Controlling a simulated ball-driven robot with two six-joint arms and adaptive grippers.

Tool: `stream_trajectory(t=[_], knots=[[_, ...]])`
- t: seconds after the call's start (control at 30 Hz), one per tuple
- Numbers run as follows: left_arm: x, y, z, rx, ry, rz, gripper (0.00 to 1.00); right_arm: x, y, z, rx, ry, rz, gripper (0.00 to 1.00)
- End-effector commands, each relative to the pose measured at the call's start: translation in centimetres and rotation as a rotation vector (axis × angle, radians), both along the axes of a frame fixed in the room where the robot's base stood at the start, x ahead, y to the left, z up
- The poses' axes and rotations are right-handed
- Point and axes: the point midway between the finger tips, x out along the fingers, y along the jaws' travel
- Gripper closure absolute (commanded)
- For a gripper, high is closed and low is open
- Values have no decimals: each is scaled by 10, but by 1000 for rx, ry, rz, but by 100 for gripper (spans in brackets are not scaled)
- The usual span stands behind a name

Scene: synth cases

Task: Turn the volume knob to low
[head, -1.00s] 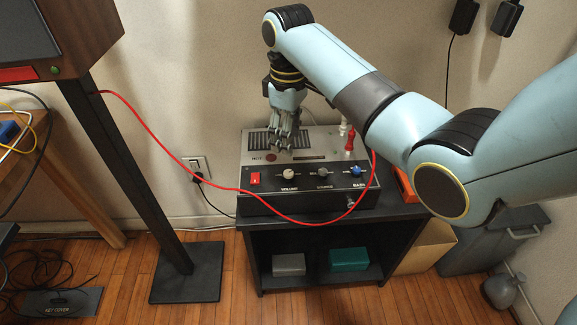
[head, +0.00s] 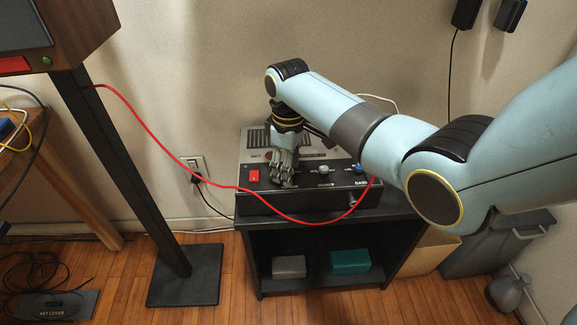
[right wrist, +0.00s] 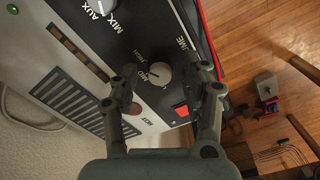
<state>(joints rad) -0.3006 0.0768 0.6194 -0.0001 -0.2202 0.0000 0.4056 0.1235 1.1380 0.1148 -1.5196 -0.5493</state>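The volume knob (right wrist: 160,74) is a pale round knob on the sloping black front panel of a sound box (head: 300,203). In the right wrist view it sits between my two fingers, with HIGH and MID printed beside it; its exact pointer direction is hard to tell. My right gripper (head: 283,181) is open over the left part of the panel and hides the knob in the head view. In the right wrist view the fingers (right wrist: 165,78) are apart on either side of the knob, with no clear contact. My left gripper is not in view.
A source knob (head: 324,169) and a blue bass knob (head: 358,169) are right of the gripper. A red switch (head: 253,175) is close on its left. A red cable (head: 290,222) hangs across the box front. The box stands on a black shelf unit (head: 240,235).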

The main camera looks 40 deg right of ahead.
Motion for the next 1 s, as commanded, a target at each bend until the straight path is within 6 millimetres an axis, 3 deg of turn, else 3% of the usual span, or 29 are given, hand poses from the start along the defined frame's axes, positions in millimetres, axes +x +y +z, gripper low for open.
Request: stream_trajectory(t=[0.03, 0.37, 0.73, 1.0], knots=[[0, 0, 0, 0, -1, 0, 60, 0, 0, 0, 0, 0, 0, 58], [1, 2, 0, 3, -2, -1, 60, 0, 0, 0, 1, 0, 0, 100], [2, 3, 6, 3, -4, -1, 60, 0, 1, 2, 2, 1, 41, 100], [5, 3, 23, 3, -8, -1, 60, 0, 1, 4, 3, 1, 207, 100]])
